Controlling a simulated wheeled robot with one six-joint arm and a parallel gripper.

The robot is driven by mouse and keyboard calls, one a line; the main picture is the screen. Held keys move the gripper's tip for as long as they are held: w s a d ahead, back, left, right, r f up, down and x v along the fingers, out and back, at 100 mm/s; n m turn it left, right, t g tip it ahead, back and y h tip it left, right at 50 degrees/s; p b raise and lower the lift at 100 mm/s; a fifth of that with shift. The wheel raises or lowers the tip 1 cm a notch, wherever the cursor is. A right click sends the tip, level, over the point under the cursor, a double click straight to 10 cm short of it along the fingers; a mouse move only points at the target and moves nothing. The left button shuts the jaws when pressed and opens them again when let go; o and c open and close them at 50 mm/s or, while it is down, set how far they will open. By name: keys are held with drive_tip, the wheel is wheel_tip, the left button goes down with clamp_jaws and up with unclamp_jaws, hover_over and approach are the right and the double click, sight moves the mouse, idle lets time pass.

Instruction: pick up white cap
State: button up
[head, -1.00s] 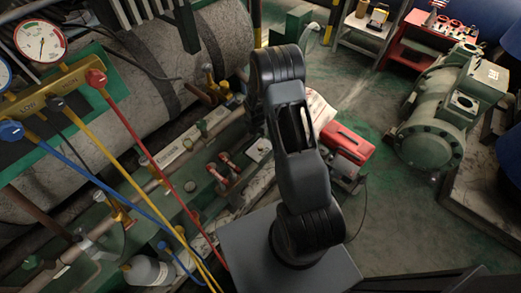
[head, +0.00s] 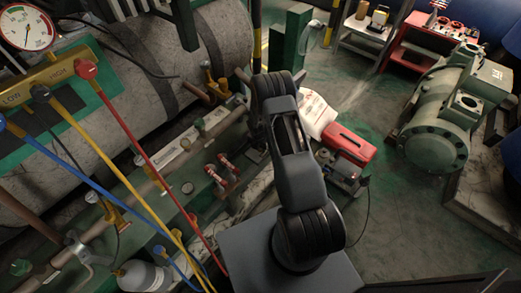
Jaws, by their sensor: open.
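I cannot make out a white cap for certain in the head view. My arm (head: 300,170) rises from its mount at the bottom centre and bends at a black joint near the top. My gripper is not in view; the arm's far end is hidden behind its own links. A row of pipes and small valves (head: 222,172) runs along a green frame just left of the arm. Part of that row is hidden by the arm.
A manifold gauge (head: 26,29) with blue, yellow and red hoses (head: 148,160) hangs across the left. A pale bottle (head: 145,276) stands at the lower left. A red-topped machine (head: 347,145) is right of my arm; a green compressor (head: 437,128) is farther right. Bare floor (head: 400,225) lies between.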

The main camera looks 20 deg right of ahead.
drive_tip(key=shift+f, duration=0.4)
drive_tip(key=c, duration=0.7)
drive_tip(key=shift+r, duration=0.15)
